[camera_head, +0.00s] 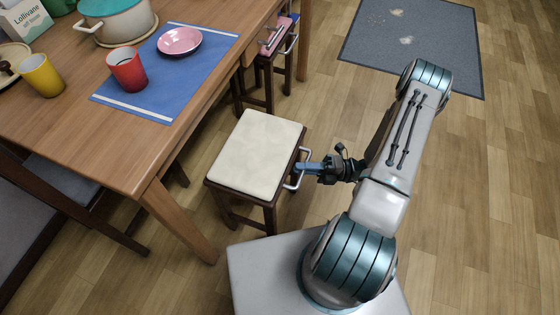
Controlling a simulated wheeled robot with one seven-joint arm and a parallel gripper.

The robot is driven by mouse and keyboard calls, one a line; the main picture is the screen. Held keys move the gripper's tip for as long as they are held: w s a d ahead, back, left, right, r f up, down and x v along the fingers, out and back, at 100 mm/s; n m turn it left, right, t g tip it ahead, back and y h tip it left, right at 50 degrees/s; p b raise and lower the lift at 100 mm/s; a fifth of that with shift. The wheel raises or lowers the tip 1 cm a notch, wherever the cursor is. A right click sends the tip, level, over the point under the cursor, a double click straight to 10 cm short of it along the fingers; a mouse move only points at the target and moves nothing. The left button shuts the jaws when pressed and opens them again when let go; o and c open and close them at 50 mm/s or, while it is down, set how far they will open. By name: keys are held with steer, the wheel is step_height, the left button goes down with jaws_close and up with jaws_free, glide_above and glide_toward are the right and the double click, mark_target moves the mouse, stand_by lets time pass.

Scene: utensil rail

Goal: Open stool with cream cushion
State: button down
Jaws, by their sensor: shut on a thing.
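The stool with the cream cushion (256,153) stands on the floor beside the wooden table, on dark brown legs. A silver bar handle (301,169) is fixed on its right side. My gripper (303,168) reaches in from the right and is shut on this handle. The fingertips are small in the picture, and part of the handle is hidden behind them. The cushion lies level, and I see no clear gap between it and the stool frame.
The wooden table (85,140) is close on the stool's left, with cups, a pot and a pink plate (180,41). Another stool with a pink seat (277,37) stands behind. A grey mat (418,40) lies at the back right. The floor on the right is clear.

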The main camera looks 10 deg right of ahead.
steer(key=shift+s+d, duration=0.55)
steer(key=shift+d, duration=0.3)
steer(key=shift+s+d, duration=0.5)
steer(key=shift+d, duration=0.3)
steer(key=c, duration=1.7)
jaws_free()
steer(key=p+v, duration=0.1)
steer(key=v, duration=1.2)
steer(key=shift+d+f, duration=0.1)
steer(key=shift+d, duration=0.25)
